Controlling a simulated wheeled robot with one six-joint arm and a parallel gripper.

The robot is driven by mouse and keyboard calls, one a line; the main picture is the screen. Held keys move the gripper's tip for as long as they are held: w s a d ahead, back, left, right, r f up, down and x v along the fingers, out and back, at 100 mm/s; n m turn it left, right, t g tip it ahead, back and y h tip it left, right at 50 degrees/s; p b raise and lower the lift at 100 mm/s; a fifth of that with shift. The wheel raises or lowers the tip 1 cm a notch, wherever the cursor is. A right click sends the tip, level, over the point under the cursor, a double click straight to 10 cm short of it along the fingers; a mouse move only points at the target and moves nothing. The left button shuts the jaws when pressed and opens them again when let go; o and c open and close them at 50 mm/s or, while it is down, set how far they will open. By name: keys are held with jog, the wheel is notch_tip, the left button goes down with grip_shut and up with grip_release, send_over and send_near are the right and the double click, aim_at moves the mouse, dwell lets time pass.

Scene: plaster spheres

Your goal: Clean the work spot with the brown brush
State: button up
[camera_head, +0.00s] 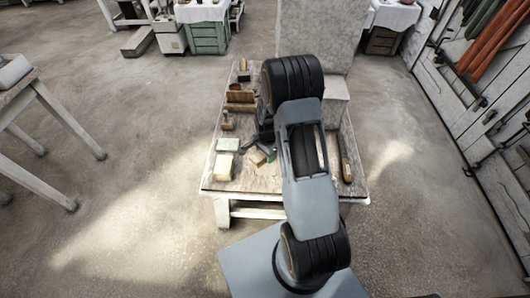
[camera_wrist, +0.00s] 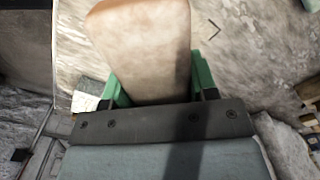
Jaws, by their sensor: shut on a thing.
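My gripper (camera_wrist: 160,78) has green fingers that are shut on a pale brown block, which looks like the brown brush (camera_wrist: 143,45). It fills the middle of the wrist view and points away from me, and its bristles do not show. The stained tabletop (camera_wrist: 250,50) lies beyond it; I cannot tell whether they touch. A thin dark angled mark (camera_wrist: 214,30) is on that surface, right of the brush. In the head view my gripper (camera_head: 266,153) is small over the worktable (camera_head: 285,183), and my arm covers much of the table's right half.
A long dark tool (camera_head: 346,168) lies at the right edge. Pale stone blocks (camera_head: 318,35) stand behind.

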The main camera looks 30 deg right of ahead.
aim_at(266, 167)
jog(key=shift+f+b, duration=2.35)
jog(key=shift+f, duration=1.05)
jog(key=shift+s, duration=0.1)
jog(key=shift+c, duration=0.3)
jog(key=shift+w+d, duration=0.25)
jog(key=shift+d, duration=0.8)
jog(key=shift+a, duration=0.1)
